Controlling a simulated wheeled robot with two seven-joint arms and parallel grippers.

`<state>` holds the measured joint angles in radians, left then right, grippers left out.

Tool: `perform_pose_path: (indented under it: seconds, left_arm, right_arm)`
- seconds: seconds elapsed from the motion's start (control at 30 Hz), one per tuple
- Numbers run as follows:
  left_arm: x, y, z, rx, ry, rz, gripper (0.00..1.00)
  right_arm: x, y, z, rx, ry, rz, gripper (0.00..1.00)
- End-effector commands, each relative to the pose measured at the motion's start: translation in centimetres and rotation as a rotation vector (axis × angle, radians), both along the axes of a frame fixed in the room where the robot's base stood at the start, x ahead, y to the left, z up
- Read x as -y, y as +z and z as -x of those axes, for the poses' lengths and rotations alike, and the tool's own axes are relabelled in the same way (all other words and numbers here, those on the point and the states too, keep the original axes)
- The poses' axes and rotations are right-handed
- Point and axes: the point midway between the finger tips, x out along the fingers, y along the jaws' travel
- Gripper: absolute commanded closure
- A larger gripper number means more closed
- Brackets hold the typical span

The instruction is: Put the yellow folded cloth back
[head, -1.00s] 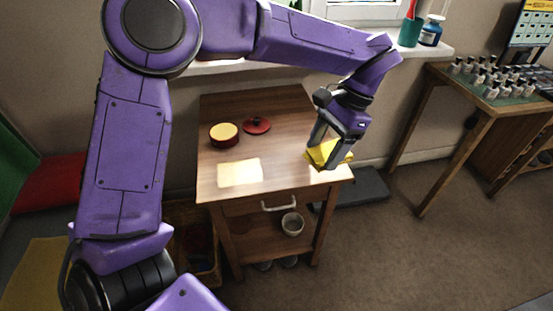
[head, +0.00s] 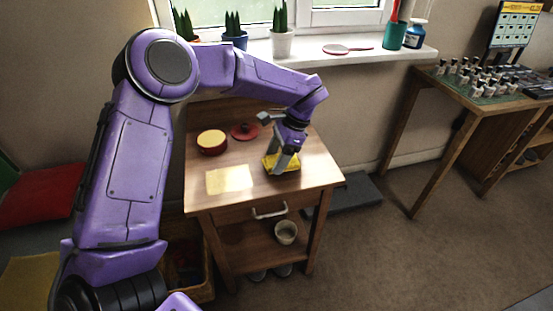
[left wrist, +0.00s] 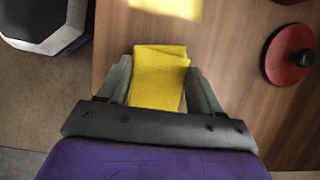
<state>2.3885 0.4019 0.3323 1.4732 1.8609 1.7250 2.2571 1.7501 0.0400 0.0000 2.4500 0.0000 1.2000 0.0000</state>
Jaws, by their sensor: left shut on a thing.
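The yellow folded cloth (head: 283,164) is in my left gripper (head: 282,163), at the right part of the small wooden table (head: 240,200). In the left wrist view the cloth (left wrist: 158,75) sits between the two fingers of the left gripper (left wrist: 160,85), which are shut on it. The cloth is low over the tabletop; I cannot tell whether it touches the wood. A pale bright rectangle (head: 229,180) lies on the tabletop to the left of the cloth. My right gripper is not in view.
A red pot with a yellow top (head: 212,142) and a red lid (head: 244,131) stand at the table's back. The lid also shows in the left wrist view (left wrist: 288,58). A cup (head: 286,232) stands on the lower shelf. The table's front is clear.

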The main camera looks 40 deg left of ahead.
Motion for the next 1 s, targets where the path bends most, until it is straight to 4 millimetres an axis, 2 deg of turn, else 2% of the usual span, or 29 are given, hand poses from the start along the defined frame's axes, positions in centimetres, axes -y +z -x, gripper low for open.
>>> perform_pose_path:
  seconds: [0.1,0.47,0.5,0.53,0.57,0.83,0.93,1.0]
  left_arm:
    - [0.0,-1.2,0.0,0.001,0.001,0.000,0.59]
    - [0.1,-1.7,0.0,0.002,0.002,0.001,0.59]
    - [0.1,-1.5,0.0,0.002,0.002,0.001,0.22]
    - [0.0,-1.5,0.0,0.001,0.002,0.000,0.12]
    - [0.0,-1.5,0.0,0.001,0.002,0.000,0.10]
    - [0.0,-1.3,0.0,0.001,0.002,0.000,0.10]
    - [0.2,-0.6,-0.2,0.003,0.002,-0.001,0.10]
    - [0.5,0.7,-0.6,0.006,0.002,0.000,0.10]
  right_arm:
    - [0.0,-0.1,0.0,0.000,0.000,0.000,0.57]
    - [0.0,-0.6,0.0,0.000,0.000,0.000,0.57]
    - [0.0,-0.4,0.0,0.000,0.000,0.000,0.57]
    - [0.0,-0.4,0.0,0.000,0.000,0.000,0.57]
    - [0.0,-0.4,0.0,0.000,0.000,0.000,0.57]
    - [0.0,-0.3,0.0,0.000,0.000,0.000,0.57]
    - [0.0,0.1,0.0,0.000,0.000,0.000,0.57]
    - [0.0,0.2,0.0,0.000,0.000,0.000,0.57]
